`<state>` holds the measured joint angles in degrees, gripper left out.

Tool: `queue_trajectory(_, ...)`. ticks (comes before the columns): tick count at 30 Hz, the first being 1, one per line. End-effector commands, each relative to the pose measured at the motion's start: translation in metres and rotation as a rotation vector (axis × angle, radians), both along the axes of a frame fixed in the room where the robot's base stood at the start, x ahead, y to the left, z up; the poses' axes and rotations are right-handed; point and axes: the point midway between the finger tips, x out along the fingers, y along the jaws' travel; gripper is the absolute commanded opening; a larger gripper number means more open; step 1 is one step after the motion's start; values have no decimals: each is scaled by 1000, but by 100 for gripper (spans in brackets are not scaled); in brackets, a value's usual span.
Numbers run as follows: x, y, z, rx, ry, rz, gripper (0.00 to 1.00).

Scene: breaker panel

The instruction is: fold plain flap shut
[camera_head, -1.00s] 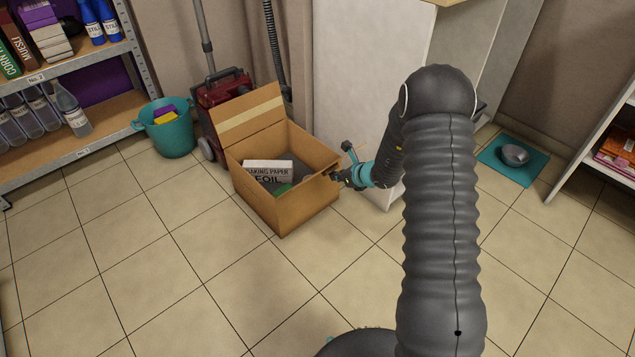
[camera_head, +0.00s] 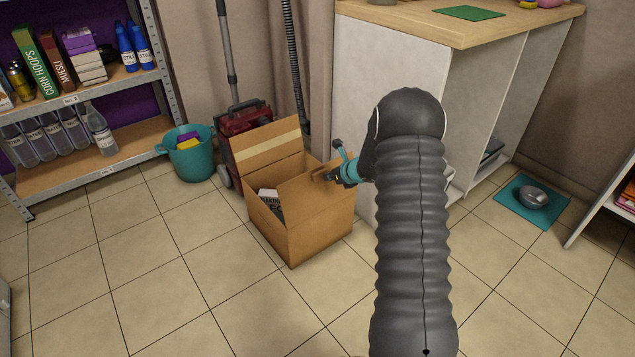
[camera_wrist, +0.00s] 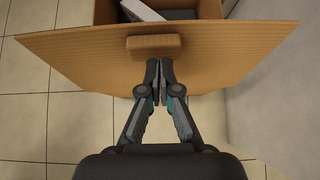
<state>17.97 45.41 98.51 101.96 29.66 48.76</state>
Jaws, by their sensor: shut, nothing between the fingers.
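The open cardboard box (camera_head: 268,226) stands on the tiled floor. My gripper (camera_head: 332,177) is at the outer side of this flap. In the wrist view my gripper (camera_wrist: 159,72) is shut and empty, its tips at the flap's face just below the tab; I cannot tell if they touch.
The box's taped flap (camera_head: 265,147) stands up at the back. A labelled carton (camera_head: 271,201) lies inside. A red vacuum cleaner (camera_head: 243,120) and a teal bucket (camera_head: 191,155) are behind and left. A white cabinet (camera_head: 400,80) stands close on the right. Floor in front is clear.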

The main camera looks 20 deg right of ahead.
Motion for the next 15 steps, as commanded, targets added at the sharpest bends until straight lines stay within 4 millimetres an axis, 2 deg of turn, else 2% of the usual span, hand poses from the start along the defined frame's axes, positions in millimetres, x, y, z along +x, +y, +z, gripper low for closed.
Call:
queue_trajectory(6, 1, 10, 0, 0, 0, 13, 0)
queue_trajectory(15, 1, 8, 0, -1, 0, 11, 0)
